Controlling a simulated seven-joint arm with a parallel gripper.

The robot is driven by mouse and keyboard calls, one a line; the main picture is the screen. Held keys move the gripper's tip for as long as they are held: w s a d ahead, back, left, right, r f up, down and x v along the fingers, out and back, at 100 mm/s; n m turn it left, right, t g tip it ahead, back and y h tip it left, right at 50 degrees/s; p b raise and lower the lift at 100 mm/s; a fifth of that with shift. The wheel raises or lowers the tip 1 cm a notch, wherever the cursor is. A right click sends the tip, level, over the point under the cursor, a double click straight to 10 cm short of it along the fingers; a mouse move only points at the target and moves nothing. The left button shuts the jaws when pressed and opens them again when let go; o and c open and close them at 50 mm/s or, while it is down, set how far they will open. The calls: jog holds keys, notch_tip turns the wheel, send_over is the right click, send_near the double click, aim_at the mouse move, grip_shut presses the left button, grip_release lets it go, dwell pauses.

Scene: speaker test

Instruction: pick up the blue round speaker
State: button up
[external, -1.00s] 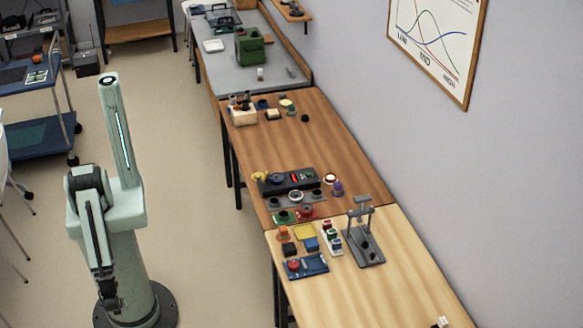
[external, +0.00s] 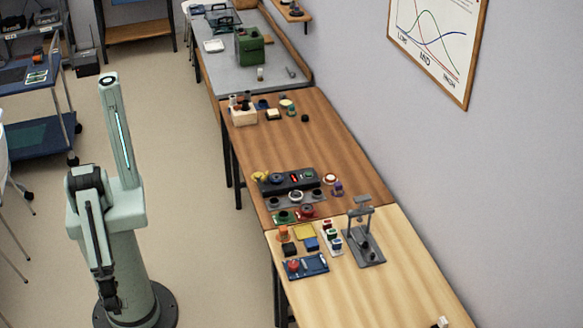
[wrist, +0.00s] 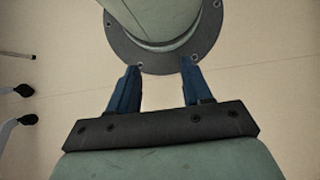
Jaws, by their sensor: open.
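A small blue round piece (external: 276,178) sits at the left part of a dark panel (external: 300,186) on the wooden table; it may be the blue round speaker, but it is too small to be sure. Another small blue piece (external: 262,104) lies farther back on the same table. My gripper (wrist: 160,72) is open and empty in the wrist view, its two blue fingers apart above the floor beside my own base. In the external view my arm hangs folded at the left, well away from the table.
A grey rack (external: 296,201) with round pieces stands in front of the panel. The wooden table's middle is clear. Floor separates me from the tables.

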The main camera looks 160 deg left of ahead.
jog(key=o, duration=0.7)
jog(key=shift+o, duration=0.2)
